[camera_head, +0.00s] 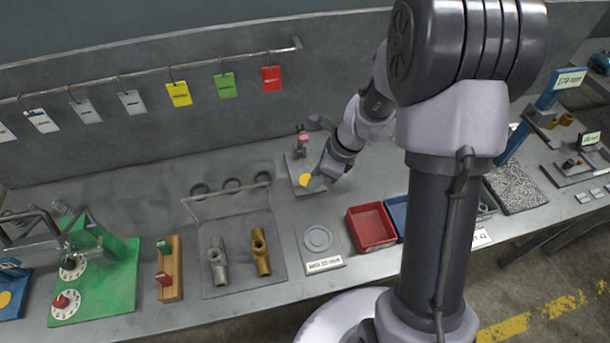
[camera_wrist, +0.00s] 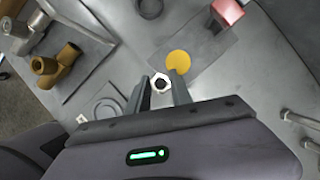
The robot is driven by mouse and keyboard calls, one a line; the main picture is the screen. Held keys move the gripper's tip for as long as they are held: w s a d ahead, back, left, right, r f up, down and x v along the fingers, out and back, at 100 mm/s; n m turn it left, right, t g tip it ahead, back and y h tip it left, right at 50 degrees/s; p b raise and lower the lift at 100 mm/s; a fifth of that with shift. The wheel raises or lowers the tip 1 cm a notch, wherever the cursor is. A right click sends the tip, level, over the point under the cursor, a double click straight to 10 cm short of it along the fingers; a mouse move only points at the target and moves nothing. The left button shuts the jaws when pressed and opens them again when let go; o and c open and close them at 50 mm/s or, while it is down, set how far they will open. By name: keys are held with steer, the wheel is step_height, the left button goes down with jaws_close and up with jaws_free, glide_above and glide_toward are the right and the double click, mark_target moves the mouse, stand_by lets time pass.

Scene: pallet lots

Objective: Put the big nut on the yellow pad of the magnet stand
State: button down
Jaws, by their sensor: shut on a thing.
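The big nut (camera_wrist: 160,83) is a pale metal ring with a dark hole, held between the two fingers of my gripper (camera_wrist: 161,88) in the wrist view. The yellow pad (camera_wrist: 179,61) is a round disc just beyond the fingertips, slightly right of the nut. It also shows in the head view (camera_head: 306,180), partly covered by my gripper (camera_head: 315,183). The magnet stand (camera_head: 292,160) is a grey plate with a red-topped post (camera_head: 303,139) behind the pad. The nut is hidden in the head view. I cannot tell its height above the pad.
A grey plate with a steel fitting (camera_head: 217,262) and a brass fitting (camera_head: 261,251) lies to the left. A round disc (camera_head: 318,238) and a red tray (camera_head: 372,228) are in front. Dark rings (camera_head: 232,185) lie behind. Coloured tags (camera_head: 225,85) hang from a rail.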

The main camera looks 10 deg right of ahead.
glide_above(304, 179)
steer(key=s+d, duration=0.1)
steer(key=shift+d+f, duration=0.1)
steer(key=shift+f, duration=0.15)
step_height(304, 179, down, 4)
steer(key=b, duration=0.3)
steer(key=shift+w+r, duration=0.1)
steer(key=shift+w, duration=0.05)
steer(key=shift+r, duration=0.15)
steer(key=c, duration=1.1)
jaws_free()
steer(key=shift+c, duration=0.2)
